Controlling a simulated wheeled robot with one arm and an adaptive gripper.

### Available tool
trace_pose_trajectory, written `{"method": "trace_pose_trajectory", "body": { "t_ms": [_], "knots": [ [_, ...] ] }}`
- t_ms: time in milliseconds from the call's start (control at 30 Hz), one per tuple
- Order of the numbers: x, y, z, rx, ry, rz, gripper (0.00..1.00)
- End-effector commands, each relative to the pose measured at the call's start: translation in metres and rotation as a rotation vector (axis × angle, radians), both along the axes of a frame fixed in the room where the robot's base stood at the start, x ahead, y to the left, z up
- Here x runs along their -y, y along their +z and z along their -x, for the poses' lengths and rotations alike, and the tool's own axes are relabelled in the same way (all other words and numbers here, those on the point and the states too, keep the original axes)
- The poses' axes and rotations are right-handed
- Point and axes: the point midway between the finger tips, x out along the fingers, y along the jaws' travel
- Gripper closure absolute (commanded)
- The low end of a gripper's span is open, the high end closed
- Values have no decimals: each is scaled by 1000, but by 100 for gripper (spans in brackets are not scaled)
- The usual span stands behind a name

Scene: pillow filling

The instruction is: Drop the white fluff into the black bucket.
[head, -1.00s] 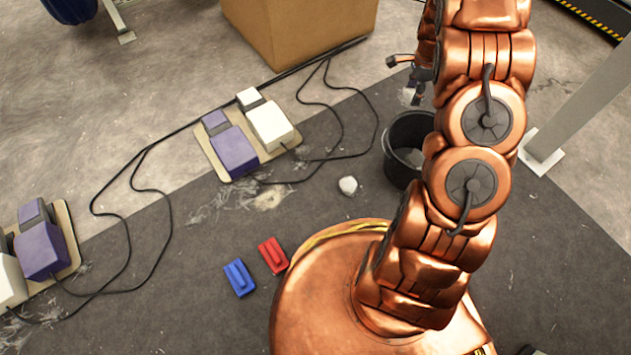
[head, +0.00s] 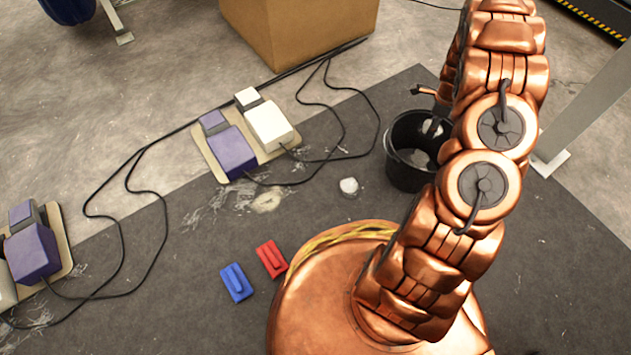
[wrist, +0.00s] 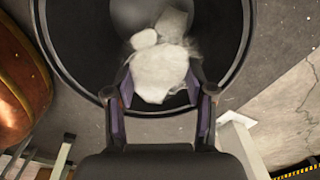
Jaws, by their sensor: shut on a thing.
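The black bucket (head: 403,176) stands on the dark mat to the left of my arm in the head view. My gripper (wrist: 160,92) is shut on a lump of white fluff (wrist: 160,76), which sits between its two fingers over the bucket's opening. In the head view, my gripper (head: 437,112) is partly hidden by my arm and the held fluff (head: 433,127) shows at the bucket's mouth. In the wrist view, the bucket's rim (wrist: 60,66) curves around the fluff. More pale lumps (wrist: 143,38) show beyond the held one, apparently inside the bucket.
A small white lump (head: 349,186) lies on the mat left of the bucket. Red (head: 271,259) and blue (head: 236,282) blocks lie near my base. Pedals (head: 265,127), cables, a cardboard box (head: 298,35) and a grey post (head: 590,110) stand around.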

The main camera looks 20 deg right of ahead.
Motion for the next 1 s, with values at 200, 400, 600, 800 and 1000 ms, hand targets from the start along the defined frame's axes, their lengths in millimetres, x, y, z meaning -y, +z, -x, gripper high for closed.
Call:
{"method": "trace_pose_trajectory", "body": {
  "t_ms": [200, 400, 600, 800, 1000],
  "knots": [
    [-1, -20, 0, -1, 0, -2, 60],
    [-1, -22, 0, -1, 0, -2, 60],
    [-1, -21, 0, 0, 0, -1, 38],
    [0, -21, 0, 0, 0, -1, 17],
    [-1, -21, 0, -1, 0, -2, 17]
  ]
}}
